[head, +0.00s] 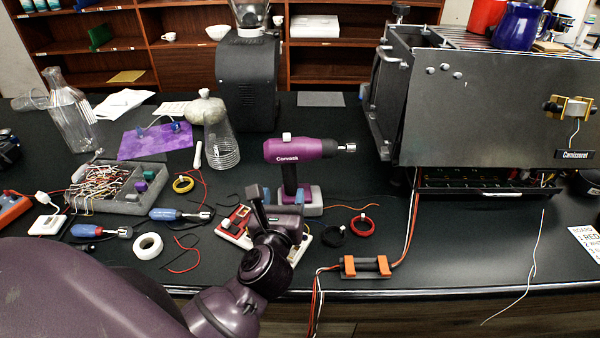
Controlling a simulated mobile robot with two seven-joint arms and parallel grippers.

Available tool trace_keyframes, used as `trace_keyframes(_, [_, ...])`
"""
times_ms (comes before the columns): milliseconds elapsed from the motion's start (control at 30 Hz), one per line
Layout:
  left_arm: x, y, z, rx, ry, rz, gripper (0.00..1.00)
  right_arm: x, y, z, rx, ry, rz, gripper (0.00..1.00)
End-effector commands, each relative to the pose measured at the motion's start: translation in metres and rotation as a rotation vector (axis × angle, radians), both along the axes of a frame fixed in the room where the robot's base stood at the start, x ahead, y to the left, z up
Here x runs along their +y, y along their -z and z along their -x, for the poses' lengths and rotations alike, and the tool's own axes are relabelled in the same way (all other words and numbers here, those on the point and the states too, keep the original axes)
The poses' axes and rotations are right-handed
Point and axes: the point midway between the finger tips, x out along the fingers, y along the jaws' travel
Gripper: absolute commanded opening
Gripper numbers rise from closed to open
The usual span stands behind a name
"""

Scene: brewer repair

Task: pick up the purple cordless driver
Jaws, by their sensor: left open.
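The purple cordless driver (300,150) stands upright on the black bench, its purple head level and its silver chuck pointing right. Its dark handle goes down to a grey and purple base (312,200). My left gripper (266,198) is open and low in front of the driver, slightly left of its handle. The gripper overlaps the handle's lower part in the picture; I cannot tell whether they touch. Nothing shows between its fingers. My right gripper is not in view.
A grey sorting tray (120,200) with wires and blue screwdrivers (180,214) lie to the left. A black grinder (246,80) stands behind, and a large espresso machine (490,110) on the right. Black and red wire coils (362,225) and an orange-ended holder (366,266) lie right of the gripper.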

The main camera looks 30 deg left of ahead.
Motion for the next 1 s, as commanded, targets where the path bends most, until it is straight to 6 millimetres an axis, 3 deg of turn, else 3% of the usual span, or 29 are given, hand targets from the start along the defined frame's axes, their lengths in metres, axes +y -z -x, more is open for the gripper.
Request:
trace_keyframes(200, [0.014,-0.002,-0.029,-0.001,0.0,-0.003,0.64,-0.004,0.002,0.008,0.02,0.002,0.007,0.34])
trace_keyframes(467, [0.021,-0.002,-0.044,0.0,-0.001,-0.001,0.64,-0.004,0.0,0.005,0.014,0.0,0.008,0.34])
trace_keyframes(800, [0.037,-0.006,-0.082,0.0,-0.001,-0.004,0.64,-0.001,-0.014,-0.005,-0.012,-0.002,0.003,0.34])
trace_keyframes(1000, [0.04,-0.006,-0.089,0.001,-0.001,-0.002,0.64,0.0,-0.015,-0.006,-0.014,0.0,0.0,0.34])
